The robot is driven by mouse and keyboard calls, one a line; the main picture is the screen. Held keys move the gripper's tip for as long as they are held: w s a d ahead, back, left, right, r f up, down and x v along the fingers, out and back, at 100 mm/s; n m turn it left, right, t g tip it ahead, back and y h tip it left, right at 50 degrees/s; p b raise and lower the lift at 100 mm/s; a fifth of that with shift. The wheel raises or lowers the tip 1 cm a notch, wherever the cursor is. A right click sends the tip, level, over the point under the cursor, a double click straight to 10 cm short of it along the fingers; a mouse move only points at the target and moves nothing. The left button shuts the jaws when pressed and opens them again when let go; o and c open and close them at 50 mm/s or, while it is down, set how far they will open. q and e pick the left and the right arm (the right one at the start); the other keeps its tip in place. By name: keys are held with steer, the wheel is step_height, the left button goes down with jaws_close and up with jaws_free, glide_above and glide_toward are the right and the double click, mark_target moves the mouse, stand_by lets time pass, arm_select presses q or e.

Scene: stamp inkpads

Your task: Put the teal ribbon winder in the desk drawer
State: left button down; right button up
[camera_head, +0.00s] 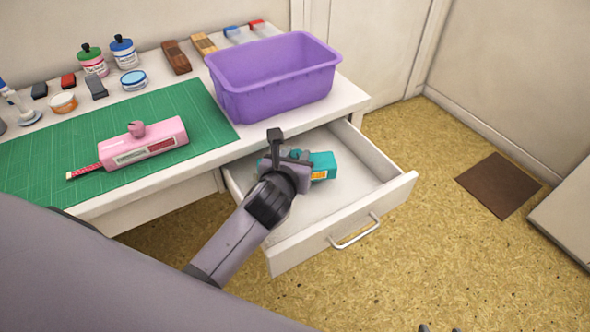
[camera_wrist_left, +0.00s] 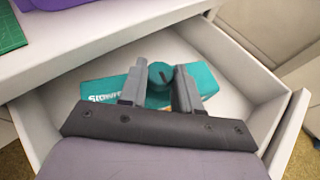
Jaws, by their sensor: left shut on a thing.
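The teal ribbon winder (camera_head: 323,163) is inside the open desk drawer (camera_head: 352,218), near its back left part. It also shows in the left wrist view (camera_wrist_left: 105,90), with white lettering on its side and a round teal knob on top. My left gripper (camera_head: 290,158) reaches down into the drawer over it. In the left wrist view my left gripper (camera_wrist_left: 162,76) is shut on the winder's knob, one finger on each side. The gripper hides part of the winder, and I cannot tell whether it touches the drawer floor.
On the desk stand a purple bin (camera_head: 275,85) above the drawer, a pink winder (camera_head: 143,145) on the green mat (camera_head: 45,150), and several bottles and blocks behind. The drawer's right part is empty. Two small dark tips at the bottom edge are unclear, possibly my right gripper.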

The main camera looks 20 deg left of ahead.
arm_select(q)
steer(key=shift+f+b, duration=0.45)
steer(key=shift+f, duration=1.25)
steer(key=shift+f, duration=0.2)
steer(key=c, duration=0.8)
jaws_free()
steer(key=shift+r, duration=0.15)
steer(key=shift+s+r, duration=0.1)
steer(key=shift+s, duration=0.1)
steer(key=p+v, duration=0.1)
steer(key=v, duration=0.6)
steer(key=shift+s, duration=0.1)
